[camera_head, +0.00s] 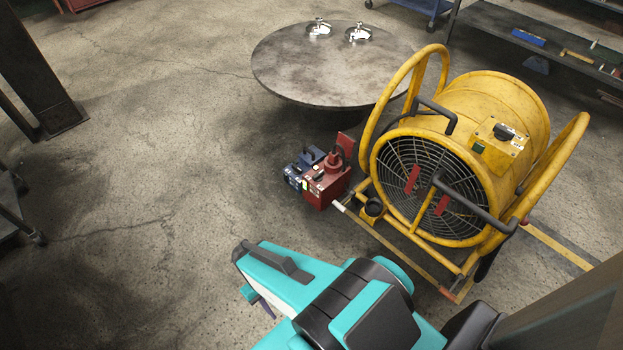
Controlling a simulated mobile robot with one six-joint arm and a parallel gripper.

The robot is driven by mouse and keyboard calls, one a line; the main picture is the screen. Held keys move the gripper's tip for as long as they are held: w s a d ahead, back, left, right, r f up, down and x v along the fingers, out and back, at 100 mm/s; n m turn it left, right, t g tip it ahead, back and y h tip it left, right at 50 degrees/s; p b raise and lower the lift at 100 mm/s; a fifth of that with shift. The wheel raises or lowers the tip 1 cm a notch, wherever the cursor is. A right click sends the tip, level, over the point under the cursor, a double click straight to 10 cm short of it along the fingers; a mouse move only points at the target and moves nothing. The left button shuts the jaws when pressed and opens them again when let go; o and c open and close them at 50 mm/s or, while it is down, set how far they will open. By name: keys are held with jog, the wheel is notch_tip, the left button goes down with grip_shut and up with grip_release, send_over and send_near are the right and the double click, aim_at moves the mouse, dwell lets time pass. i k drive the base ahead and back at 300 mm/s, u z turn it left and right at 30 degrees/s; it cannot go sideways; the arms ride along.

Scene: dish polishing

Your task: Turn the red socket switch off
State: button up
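A red socket box (324,187) stands on the floor in the middle of the view, left of the yellow fan. A red plug and dark cable sit on its top, and a red flap stands behind it. Small switches show on its near face, but they are too small to tell on from off. A blue socket box (297,174) stands against its left side. My teal arm enters from the bottom. My gripper (257,301) is mostly hidden under the arm, lower left of the boxes and apart from them. Its opening cannot be made out.
A large yellow fan (510,100) in a tubular frame stands close to the right of the red box. A round metal table (285,75) with shiny fittings stands behind. A dark post (40,75) stands at far left. The floor (150,180) left of the boxes is clear.

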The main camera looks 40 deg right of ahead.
aim_at(318, 177)
jog(key=z, duration=0.05)
jog(key=i, duration=0.95)
jog(key=u, duration=0.15)
jog(key=k, duration=0.9)
jog(key=z, duration=0.15)
jog(key=i, duration=0.5)
